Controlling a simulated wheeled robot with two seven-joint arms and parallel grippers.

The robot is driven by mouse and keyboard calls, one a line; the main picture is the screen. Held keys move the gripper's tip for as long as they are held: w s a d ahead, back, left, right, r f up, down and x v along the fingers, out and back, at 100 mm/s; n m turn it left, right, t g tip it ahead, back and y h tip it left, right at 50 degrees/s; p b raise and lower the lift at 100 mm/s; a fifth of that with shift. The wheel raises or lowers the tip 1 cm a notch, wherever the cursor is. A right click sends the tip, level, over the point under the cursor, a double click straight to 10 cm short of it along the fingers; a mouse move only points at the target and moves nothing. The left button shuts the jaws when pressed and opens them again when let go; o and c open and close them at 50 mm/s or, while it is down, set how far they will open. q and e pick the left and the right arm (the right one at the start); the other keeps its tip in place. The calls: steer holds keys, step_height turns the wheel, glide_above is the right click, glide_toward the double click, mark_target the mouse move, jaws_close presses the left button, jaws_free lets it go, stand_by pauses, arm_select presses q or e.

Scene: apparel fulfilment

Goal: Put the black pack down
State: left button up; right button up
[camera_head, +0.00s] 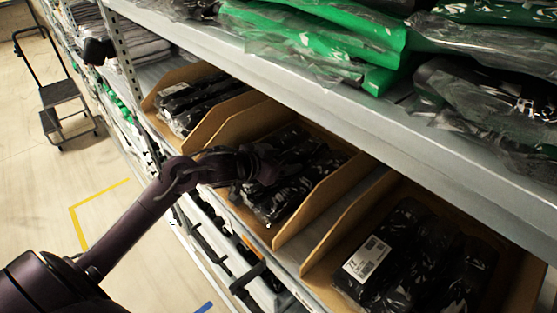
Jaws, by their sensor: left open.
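Black packs in clear plastic lie in the cardboard bins on the shelf. In the middle bin (290,225), black packs (300,180) lie in a pile, and I cannot tell them apart well. My left gripper (246,186) is open at the left side of this bin, over or against the near packs. Its fingertips are dark against the dark plastic, so I cannot tell whether they touch a pack. My right gripper is not in view.
The right bin (335,235) holds black packs, one with a white label (367,259). The left bin (157,92) also holds packs. A shelf edge (330,105) with green packs (320,35) hangs above. A step cart (60,95) stands on the floor at the left.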

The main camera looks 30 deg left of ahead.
arm_select(q)
steer(key=v, duration=1.2)
steer(key=shift+r+b, duration=0.15)
steer(key=shift+b, duration=0.2)
